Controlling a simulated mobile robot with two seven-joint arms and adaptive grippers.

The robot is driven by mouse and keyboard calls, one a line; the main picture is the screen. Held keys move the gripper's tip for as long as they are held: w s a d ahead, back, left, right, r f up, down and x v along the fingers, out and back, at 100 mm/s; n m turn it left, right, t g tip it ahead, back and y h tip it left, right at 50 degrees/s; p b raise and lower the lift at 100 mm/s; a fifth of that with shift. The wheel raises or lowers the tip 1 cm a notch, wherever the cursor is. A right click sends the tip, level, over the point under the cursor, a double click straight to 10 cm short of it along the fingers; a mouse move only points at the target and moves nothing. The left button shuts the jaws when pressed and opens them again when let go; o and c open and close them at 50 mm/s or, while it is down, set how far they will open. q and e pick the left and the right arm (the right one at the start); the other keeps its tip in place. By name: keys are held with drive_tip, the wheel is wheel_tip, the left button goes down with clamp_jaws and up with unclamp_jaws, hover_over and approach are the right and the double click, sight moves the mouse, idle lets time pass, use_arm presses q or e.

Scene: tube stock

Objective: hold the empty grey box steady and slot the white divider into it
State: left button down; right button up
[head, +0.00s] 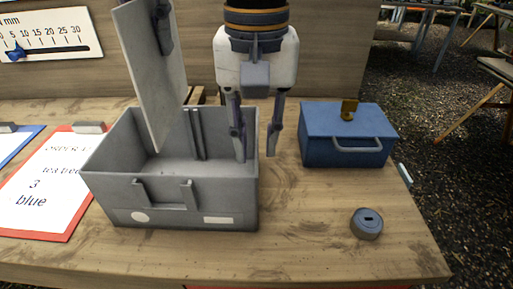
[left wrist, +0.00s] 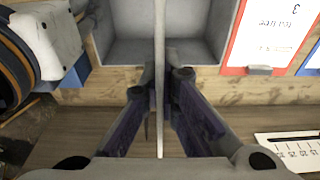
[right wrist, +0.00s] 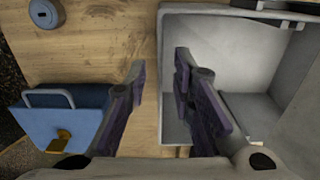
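The empty grey box (head: 222,192) stands on the table, with a pair of upright rails (head: 197,135) inside its back wall and two notched brackets on its front. My left gripper (left wrist: 163,75) is shut on the white divider (head: 152,80), which also shows edge-on in the left wrist view (left wrist: 159,40). The divider hangs upright, slightly tilted, its lower end at the box opening, left of the rails. My right gripper (head: 256,155) is open, with its fingers on either side of the box's right wall (right wrist: 163,110); a gap shows beside the wall.
A blue lidded box (head: 345,140) with a brass latch stands right of the grey box. A round grey puck (head: 367,224) lies near the right table edge. A red-edged clipboard (head: 45,190) lies left. A gauge board (head: 50,35) is behind.

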drive_tip(key=shift+f, duration=0.5)
drive_tip(key=shift+c, duration=0.3)
clamp_jaws()
use_arm(q)
drive_tip(key=shift+f, duration=0.9)
drive_tip(key=shift+f, duration=0.1)
drive_tip(key=shift+f, duration=0.8)
